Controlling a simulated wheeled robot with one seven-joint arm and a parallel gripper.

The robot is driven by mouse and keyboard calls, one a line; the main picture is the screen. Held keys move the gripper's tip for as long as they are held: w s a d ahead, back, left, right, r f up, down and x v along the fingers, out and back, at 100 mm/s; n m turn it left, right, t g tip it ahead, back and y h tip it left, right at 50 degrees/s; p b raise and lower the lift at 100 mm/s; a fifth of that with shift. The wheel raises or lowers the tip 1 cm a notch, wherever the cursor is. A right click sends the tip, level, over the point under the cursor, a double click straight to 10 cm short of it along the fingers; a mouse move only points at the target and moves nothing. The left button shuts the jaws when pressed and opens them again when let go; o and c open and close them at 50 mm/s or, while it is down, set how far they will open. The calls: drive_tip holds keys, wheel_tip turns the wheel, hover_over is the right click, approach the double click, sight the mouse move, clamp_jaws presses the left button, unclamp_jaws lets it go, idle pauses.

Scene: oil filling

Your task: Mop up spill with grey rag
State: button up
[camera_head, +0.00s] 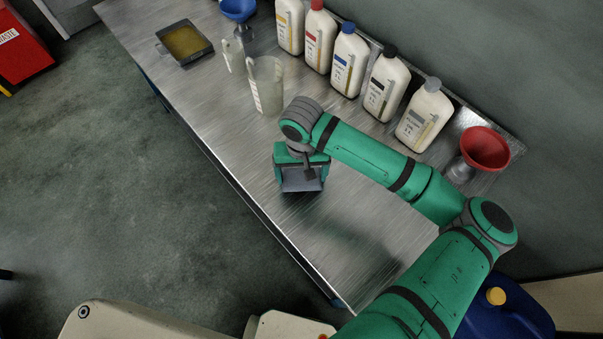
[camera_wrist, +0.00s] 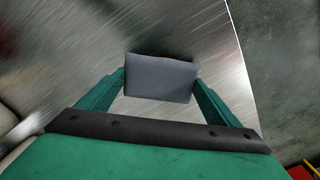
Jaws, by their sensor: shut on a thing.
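The grey rag (camera_head: 301,180) is a small dark grey pad held at the front of my gripper (camera_head: 300,184), over the metal bench (camera_head: 215,100). In the wrist view the rag (camera_wrist: 161,79) sits between the two green fingers of my gripper (camera_wrist: 160,85), which are shut on its sides. I cannot tell if the rag touches the bench top. A shallow dark tray (camera_head: 184,42) with yellow-brown liquid lies at the bench's upper left. I cannot make out a clear spill on the bench.
Clear measuring jugs (camera_head: 266,86) and a blue funnel (camera_head: 238,9) stand beyond the gripper. Several white bottles (camera_head: 348,60) line the wall side. A red funnel (camera_head: 485,148) is at right, above a blue can (camera_head: 505,311) beside the bench. The bench's front edge is clear.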

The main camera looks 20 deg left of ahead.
drive_tip(key=shift+f, duration=0.3)
